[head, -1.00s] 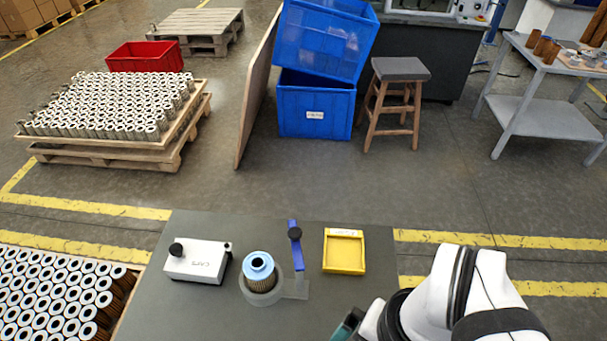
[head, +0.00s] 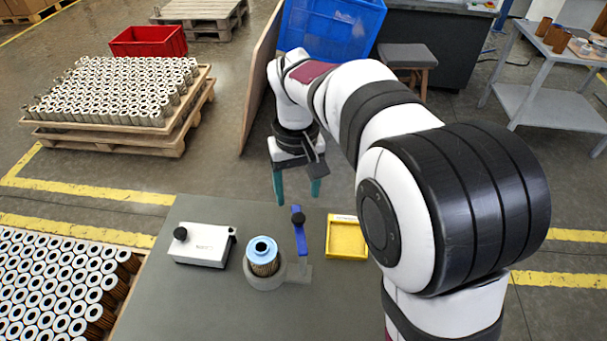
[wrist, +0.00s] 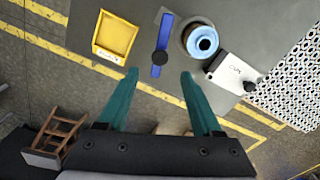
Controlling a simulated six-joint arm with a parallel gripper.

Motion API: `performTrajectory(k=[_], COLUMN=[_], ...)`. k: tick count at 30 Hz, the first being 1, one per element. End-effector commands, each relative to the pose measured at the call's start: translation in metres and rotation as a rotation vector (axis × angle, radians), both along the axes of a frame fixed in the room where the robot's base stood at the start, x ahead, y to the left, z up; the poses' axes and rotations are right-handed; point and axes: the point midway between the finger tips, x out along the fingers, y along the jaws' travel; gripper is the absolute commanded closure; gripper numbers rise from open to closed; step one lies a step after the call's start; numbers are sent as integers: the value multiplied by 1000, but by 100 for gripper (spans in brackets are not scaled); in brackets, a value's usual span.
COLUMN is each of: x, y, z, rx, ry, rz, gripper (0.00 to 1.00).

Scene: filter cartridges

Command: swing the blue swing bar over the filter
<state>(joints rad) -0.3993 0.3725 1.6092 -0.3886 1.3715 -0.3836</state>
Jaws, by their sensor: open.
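The blue swing bar (head: 300,232) with a black knob (head: 298,218) stands at the right of the filter's grey holder. It points toward the table's far edge, beside the filter and not over it. The filter (head: 264,258), with a light blue ring top and pleated body, sits upright in the round holder (head: 283,277). My gripper (head: 295,192) is open and empty, above and beyond the far edge of the table, near the bar. In the wrist view the bar (wrist: 165,35) lies ahead of the open teal fingers (wrist: 160,75), and the filter (wrist: 201,42) is right of it.
A white box with a black knob (head: 202,246) stands left of the filter. A yellow tray (head: 346,240) lies right of the bar, close to my arm. Crates of filters (head: 60,290) stand at left. The table's front middle (head: 225,310) is clear.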

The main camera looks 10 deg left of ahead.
Motion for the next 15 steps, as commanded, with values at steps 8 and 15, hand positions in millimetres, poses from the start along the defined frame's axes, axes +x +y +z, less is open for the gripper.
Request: performTrajectory(k=[8,15], x=[0,0], y=[-1,0], z=[-61,-73], rx=[-2,0], ry=[1,-1], rz=[-2,-3], gripper=[33,33])
